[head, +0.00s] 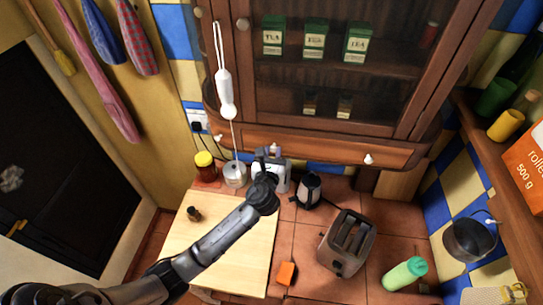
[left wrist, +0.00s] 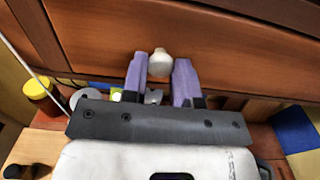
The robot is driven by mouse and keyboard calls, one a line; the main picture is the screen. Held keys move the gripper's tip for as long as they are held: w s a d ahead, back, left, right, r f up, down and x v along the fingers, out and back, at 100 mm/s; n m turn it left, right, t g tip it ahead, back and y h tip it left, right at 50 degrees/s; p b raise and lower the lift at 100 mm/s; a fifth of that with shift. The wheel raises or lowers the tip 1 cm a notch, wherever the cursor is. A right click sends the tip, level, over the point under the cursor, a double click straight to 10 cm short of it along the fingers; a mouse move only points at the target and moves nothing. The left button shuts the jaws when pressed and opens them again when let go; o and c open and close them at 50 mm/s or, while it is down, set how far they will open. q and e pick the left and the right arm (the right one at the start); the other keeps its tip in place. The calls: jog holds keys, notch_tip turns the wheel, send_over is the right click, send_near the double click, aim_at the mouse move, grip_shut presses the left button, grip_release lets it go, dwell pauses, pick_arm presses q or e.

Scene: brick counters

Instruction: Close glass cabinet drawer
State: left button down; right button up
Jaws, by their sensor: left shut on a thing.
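The glass cabinet (head: 340,75) hangs on the wall, with a wooden drawer (head: 320,148) along its bottom edge. How far the drawer stands out is hard to tell from above. My left gripper (head: 272,160) is at the drawer front, left of its middle. In the left wrist view, the purple fingers of my left gripper (left wrist: 160,72) stand on either side of a white knob (left wrist: 159,62) on the drawer front (left wrist: 230,60). The gripper is shut on this knob. Another white knob (head: 368,159) shows further right. My right gripper is out of view.
On the counter below are a toaster (head: 347,242), a dark kettle (head: 309,190), a green bottle (head: 405,273) and an orange block (head: 286,273). A jar (head: 205,166) stands at the left. A white whisk-like tool (head: 224,85) hangs before the cabinet.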

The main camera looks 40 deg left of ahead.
pick_arm(q)
jog(key=c, duration=1.3)
grip_release()
jog(key=shift+a+f, duration=0.1)
jog(key=shift+o, duration=1.4)
jog(key=shift+w, duration=0.25)
jog(key=shift+o, duration=0.6)
jog(key=shift+s, duration=0.1)
jog(key=b+v, duration=0.2)
jog(key=v, duration=1.1)
jog(key=shift+s+d, duration=0.2)
jog(key=shift+s, duration=0.1)
